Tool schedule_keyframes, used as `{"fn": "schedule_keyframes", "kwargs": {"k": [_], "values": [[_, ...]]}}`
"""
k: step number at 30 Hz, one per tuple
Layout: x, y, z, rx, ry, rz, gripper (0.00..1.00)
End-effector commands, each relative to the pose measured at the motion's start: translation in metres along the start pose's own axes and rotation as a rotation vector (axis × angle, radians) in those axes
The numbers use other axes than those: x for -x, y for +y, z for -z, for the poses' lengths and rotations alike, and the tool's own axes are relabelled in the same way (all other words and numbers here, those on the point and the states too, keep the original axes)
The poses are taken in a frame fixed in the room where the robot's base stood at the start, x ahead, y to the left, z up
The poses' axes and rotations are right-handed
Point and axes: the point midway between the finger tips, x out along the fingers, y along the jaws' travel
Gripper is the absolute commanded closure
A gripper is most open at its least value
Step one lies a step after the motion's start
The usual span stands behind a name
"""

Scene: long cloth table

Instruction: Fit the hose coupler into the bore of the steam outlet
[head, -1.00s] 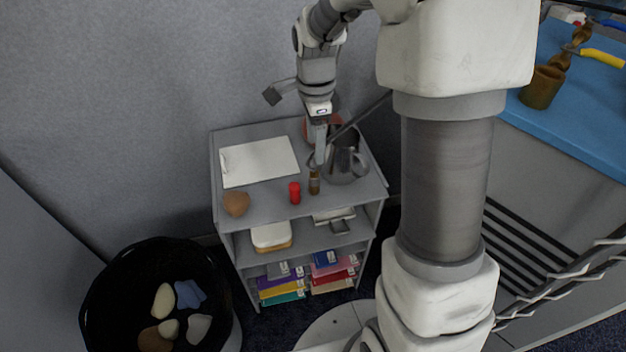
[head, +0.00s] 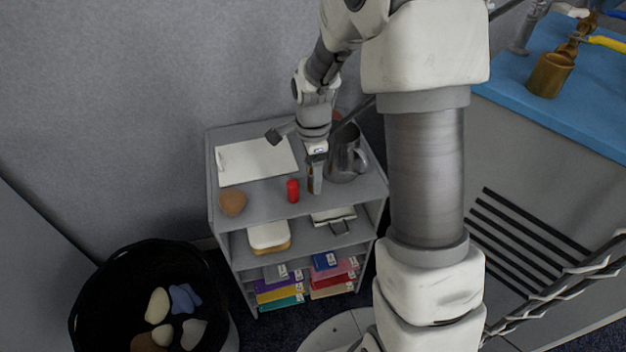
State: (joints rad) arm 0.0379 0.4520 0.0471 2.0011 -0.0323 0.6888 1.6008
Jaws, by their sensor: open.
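My gripper (head: 315,187) points down over the front of the top shelf of a grey shelf unit. It is open, and its fingers are at the spot of a small brown cylinder, which they now hide; this may be the hose coupler, but I cannot be sure. A red cylinder (head: 293,191) stands upright just left of the fingers, apart from them. A metal pitcher (head: 346,160) stands close behind and right of the gripper. I cannot make out the steam outlet or its bore in this view.
The grey shelf unit (head: 262,192) also bears a white sheet (head: 250,162) and a brown rounded object (head: 232,202). Its lower shelves hold boxes and coloured books. A black bin (head: 95,285) stands at lower left. A blue-topped table (head: 515,85) with a brown cup (head: 549,76) is at right.

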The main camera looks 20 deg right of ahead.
Motion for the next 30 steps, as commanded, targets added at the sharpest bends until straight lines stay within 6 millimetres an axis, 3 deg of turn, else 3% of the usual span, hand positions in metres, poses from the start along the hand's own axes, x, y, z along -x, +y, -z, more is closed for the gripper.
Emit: {"fn": "schedule_keyframes", "kwargs": {"k": [2, 14, 30], "values": [[0.0008, 0.0, 0.0, 0.0, 0.0, 0.0, 0.31], [0.001, -0.0001, -0.0001, 0.0, 0.0, 0.0, 1.0], [0.0092, -0.0004, -0.0001, 0.0, 0.0, 0.001, 1.0]]}}
